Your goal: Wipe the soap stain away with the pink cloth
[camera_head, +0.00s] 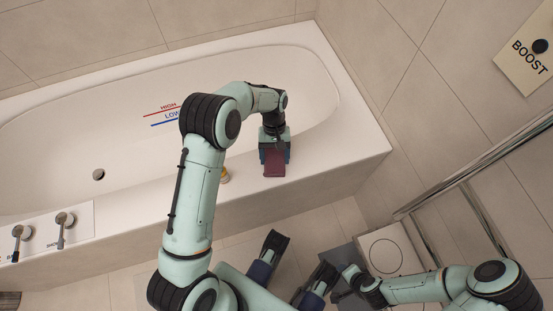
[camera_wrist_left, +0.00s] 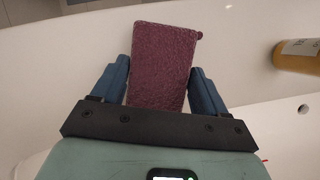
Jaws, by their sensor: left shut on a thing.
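My left gripper (camera_head: 274,150) is over the wide front rim of the bathtub, toward its right end. It is shut on the pink cloth (camera_head: 274,165), a dark pink block of fabric. In the left wrist view the cloth (camera_wrist_left: 160,65) sits between the two blue fingers of the left gripper (camera_wrist_left: 160,80) and extends past their tips. I cannot tell whether the cloth touches the rim. No soap stain is clearly visible; the arm and cloth hide part of the rim. My right arm comes in low at the right; its gripper (camera_head: 348,282) is small and unclear there.
A yellow bottle (camera_head: 225,175) stands on the rim left of the cloth, partly behind my left arm; it also shows in the left wrist view (camera_wrist_left: 298,56). The white bathtub (camera_head: 355,140) has taps (camera_head: 62,225) at the left. The rim right of the cloth is clear.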

